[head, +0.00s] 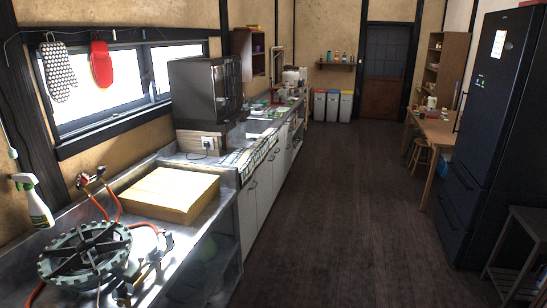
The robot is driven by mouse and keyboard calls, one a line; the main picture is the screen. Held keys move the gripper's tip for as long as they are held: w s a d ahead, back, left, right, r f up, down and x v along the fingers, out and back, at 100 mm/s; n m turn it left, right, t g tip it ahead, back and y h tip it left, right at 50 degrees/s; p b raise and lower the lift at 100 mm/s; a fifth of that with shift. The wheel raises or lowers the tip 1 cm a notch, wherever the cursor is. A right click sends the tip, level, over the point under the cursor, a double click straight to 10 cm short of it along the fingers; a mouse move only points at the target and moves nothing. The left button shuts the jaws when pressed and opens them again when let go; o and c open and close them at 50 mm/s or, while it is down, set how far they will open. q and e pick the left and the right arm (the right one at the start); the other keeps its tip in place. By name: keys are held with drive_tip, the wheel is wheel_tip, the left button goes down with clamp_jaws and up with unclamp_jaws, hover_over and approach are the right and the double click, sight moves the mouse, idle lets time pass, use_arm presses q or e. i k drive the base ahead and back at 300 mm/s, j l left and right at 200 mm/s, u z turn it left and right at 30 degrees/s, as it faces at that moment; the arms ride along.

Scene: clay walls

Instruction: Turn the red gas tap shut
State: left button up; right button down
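A small gas tap with red on it (84,181) stands at the back left of the metal counter, near the wall under the window. An orange hose (117,212) runs down from it. It is too small to tell which way its handle is turned. A green and black gas burner (85,250) sits on the counter in front of the tap. Brass-coloured fittings (150,262) show at its right side, with another piece of orange hose. Neither of my grippers is in view.
A yellowish box or board (170,192) lies on the counter right of the tap. A spray bottle (33,200) is at the left. Oven mitts (58,72) hang above. The dark floor (330,220) is clear; a dark fridge (495,130) stands at right.

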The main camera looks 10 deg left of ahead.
sight(84, 179)
drive_tip(key=i+l+u, duration=0.2)
drive_tip(key=i, duration=0.3)
drive_tip(key=i+u, duration=0.15)
drive_tip(key=i, duration=0.3)
drive_tip(key=i+l+u, duration=0.2)
drive_tip(key=i, duration=0.25)
drive_tip(key=i+l+u, duration=0.15)
drive_tip(key=i+l, duration=0.2)
drive_tip(key=i, duration=0.1)
